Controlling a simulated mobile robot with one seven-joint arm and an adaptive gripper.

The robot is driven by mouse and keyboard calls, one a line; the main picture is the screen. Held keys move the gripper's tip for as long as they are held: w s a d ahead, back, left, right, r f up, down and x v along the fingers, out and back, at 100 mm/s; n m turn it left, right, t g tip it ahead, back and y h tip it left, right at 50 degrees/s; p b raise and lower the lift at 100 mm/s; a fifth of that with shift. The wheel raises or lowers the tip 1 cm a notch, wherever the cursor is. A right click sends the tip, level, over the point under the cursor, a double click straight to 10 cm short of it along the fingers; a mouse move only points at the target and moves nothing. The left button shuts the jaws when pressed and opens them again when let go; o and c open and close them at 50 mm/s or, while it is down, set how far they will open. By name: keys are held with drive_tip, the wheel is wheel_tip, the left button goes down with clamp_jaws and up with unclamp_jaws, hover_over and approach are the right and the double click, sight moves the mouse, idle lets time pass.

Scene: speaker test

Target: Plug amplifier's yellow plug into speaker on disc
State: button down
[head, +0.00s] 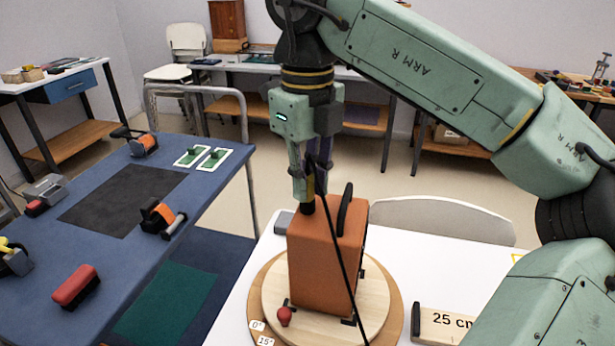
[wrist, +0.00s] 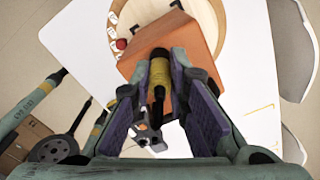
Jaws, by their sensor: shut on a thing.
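The orange box-shaped speaker (head: 325,262) with a black top handle (head: 344,207) stands upright on the round wooden disc (head: 376,322). In the wrist view the speaker (wrist: 196,42) lies just beyond my fingertips. My gripper (head: 308,185) points down over the speaker's top left and is shut on the yellow plug (wrist: 181,72), between its two fingers. The plug's black lower part (head: 307,205) meets the speaker's top edge; I cannot tell whether it is seated in a socket. A black cable (head: 343,265) hangs across the speaker's front. I cannot make out the amplifier for sure.
A red knob (head: 284,316) sits at the disc's front left. A wooden block marked 25 cm (head: 445,325) lies right of the disc on the white table (head: 410,262). A small grey object (head: 283,222) is behind the speaker. The blue table (head: 195,215) at left holds several tools.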

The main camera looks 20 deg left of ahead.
drive_tip(key=c, duration=1.5)
unclamp_jaws()
drive_tip(key=shift+o, duration=0.2)
drive_tip(key=shift+r, duration=0.1)
